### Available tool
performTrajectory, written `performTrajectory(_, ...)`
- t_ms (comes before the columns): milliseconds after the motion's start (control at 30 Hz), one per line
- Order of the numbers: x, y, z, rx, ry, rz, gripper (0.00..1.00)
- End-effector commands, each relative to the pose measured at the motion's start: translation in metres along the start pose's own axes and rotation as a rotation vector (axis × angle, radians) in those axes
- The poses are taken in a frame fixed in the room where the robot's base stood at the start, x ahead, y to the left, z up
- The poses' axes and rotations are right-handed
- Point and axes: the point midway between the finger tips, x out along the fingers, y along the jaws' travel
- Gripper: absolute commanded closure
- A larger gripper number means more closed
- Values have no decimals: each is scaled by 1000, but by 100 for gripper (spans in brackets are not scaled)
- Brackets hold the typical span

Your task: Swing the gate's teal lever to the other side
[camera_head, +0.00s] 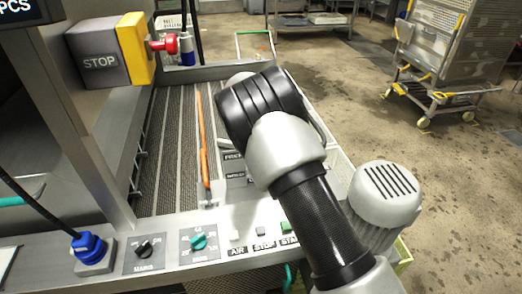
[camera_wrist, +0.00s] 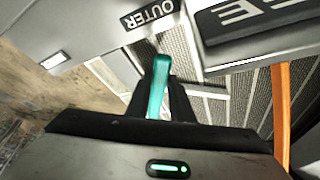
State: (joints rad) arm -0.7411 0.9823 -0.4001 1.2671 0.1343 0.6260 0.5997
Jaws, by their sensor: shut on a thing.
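The teal lever (camera_wrist: 160,68) shows in the wrist view as an upright bar near the middle. My gripper (camera_wrist: 158,95) has its dark fingers on either side of it and is shut on it. The lever's upper end stands out past the fingertips, near a dark label reading OUTER. In the head view my own arm covers the gripper and the lever. The gate itself cannot be made out clearly.
An orange bar (camera_head: 203,140) runs along the slatted conveyor bed (camera_head: 170,150). The control panel (camera_head: 150,260) with a teal knob (camera_head: 198,241) is in front. A wheeled cart (camera_head: 440,60) stands at back right.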

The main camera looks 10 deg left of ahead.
Motion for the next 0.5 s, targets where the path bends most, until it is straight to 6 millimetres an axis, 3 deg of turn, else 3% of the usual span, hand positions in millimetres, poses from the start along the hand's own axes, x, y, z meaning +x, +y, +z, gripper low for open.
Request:
performTrajectory(367,-1,-4,-1,13,3,-7,100)
performTrajectory(400,-2,-4,-1,12,3,-7,76)
performTrajectory(500,-1,-4,-1,11,3,-6,61)
